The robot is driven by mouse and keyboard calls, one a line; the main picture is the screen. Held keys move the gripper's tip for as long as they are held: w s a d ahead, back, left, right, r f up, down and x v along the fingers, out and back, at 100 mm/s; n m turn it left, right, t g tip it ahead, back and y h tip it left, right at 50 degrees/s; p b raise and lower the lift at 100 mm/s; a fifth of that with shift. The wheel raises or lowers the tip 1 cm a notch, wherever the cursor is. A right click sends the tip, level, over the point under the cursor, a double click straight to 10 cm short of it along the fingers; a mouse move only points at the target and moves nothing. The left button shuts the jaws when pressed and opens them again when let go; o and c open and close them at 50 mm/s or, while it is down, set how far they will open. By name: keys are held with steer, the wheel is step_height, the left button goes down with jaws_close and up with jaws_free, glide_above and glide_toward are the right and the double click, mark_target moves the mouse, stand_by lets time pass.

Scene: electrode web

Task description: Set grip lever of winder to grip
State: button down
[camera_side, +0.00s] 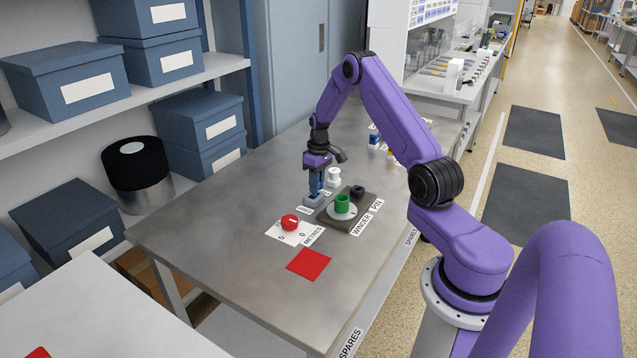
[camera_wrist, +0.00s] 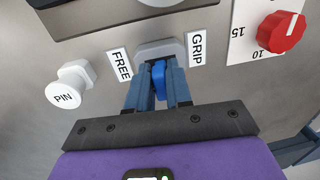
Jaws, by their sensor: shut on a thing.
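The grip lever (camera_wrist: 159,80) is a blue handle on a grey base (camera_wrist: 160,49), between the labels FREE (camera_wrist: 120,64) and GRIP (camera_wrist: 197,49) in the wrist view. My gripper (camera_wrist: 158,86) is shut on the lever, with a finger on each side. The lever stands about midway between the two labels, its exact angle hard to tell. In the side view my gripper (camera_side: 314,196) points down at the lever base, beside the winder (camera_side: 363,217). The winder is a dark plate carrying a pale disc with a green core (camera_side: 342,203). The fingers hide most of the lever there.
A red knob (camera_side: 290,222) on a white METRES dial stands left of the winder. A white PIN knob (camera_wrist: 65,92) is close to my gripper in the wrist view. A red square (camera_side: 308,264) lies near the front. The table's left part is clear.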

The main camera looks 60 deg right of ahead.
mark_target(315, 196)
steer(key=shift+a+h, duration=0.55)
steer(key=shift+h, duration=0.55)
steer(key=shift+a+h, duration=0.55)
steer(key=shift+h, duration=0.55)
steer(key=shift+a+f+h, duration=0.2)
steer(key=shift+a+h, duration=0.05)
steer(key=shift+h, duration=0.35)
steer(key=shift+a+h, duration=0.1)
steer(key=shift+h, duration=0.2)
steer(key=c, duration=1.1)
jaws_free()
steer(key=v, duration=1.7)
steer(key=shift+a+r, duration=0.1)
steer(key=shift+r, duration=0.1)
